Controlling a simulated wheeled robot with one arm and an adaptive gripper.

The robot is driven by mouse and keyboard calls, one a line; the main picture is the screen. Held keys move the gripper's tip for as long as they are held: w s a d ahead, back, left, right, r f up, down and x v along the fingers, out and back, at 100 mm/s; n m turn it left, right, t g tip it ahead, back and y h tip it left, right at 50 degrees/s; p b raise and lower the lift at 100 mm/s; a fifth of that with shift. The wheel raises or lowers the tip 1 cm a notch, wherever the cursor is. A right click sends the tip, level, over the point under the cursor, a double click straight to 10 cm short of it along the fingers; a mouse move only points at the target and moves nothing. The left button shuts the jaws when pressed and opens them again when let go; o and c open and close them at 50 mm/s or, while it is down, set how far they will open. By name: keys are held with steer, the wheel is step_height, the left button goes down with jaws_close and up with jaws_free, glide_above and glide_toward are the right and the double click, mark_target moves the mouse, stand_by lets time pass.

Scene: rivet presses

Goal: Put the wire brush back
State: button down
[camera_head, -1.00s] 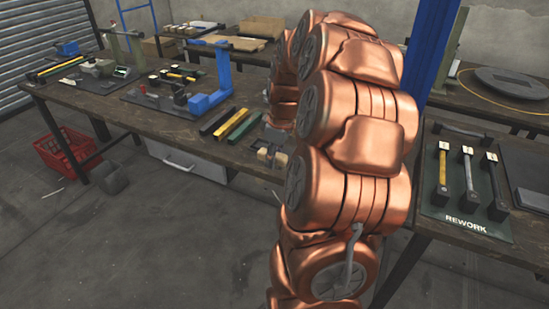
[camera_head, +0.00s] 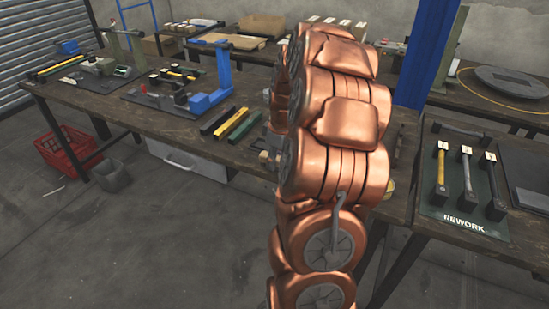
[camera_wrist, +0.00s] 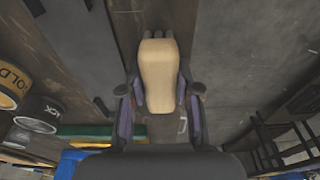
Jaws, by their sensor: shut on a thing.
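The wire brush (camera_wrist: 158,72) shows in the wrist view as a tan, rounded wooden body with a dark grey end at its top. My gripper (camera_wrist: 159,94) is shut on it, with one dark finger on each side. The brush is in the air, with the bench top and the floor below it in that view. In the head view my copper-coloured arm hides the gripper and the brush. I cannot tell from these frames where the brush's place is.
The long workbench (camera_head: 130,117) carries presses and yellow, green and black bars (camera_head: 228,123). A blue post (camera_head: 425,55) stands beside my arm. The REWORK mat (camera_head: 437,205) with several handled tools lies at right. Round labelled containers (camera_wrist: 35,113) are at left in the wrist view. A red crate (camera_head: 68,150) stands on the floor.

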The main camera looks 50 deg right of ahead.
mark_target(280, 158)
steer(key=shift+f, duration=0.1)
steer(key=c, duration=0.8)
jaws_free()
steer(key=shift+s+d+r+b, duration=0.1)
steer(key=shift+s+r+b, duration=0.15)
steer(key=shift+r, duration=1.75)
steer(key=shift+s+d+r+b, duration=0.1)
steer(key=shift+s+r+b, duration=0.2)
steer(key=shift+r, duration=1.75)
steer(key=shift+s+r+b, duration=0.1)
steer(key=shift+s+r, duration=0.25)
steer(key=shift+r, duration=1.65)
